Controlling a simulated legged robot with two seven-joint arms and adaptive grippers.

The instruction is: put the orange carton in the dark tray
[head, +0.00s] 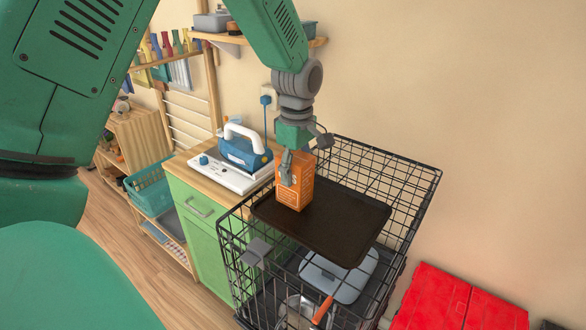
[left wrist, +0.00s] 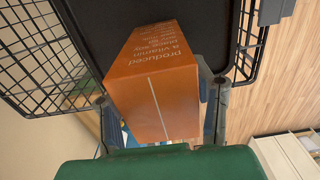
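The orange carton (head: 298,188) stands upright over the left part of the dark tray (head: 345,225), near its left corner. Its base looks to be at the tray surface, but I cannot tell for sure whether it touches. My left gripper (head: 291,172) comes down from above, with one finger across the carton's near face and the other hidden behind it. In the left wrist view the carton (left wrist: 155,85) sits snugly between both fingers, with the dark tray (left wrist: 205,25) beyond it. My right gripper is not in view.
The tray lies inside a black wire basket (head: 408,185) whose walls rise around it. Below are a grey-lidded container (head: 340,275) and a pot with an orange handle (head: 322,310). A green cabinet (head: 195,225) with a blue iron (head: 243,150) stands left. The tray's right part is bare.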

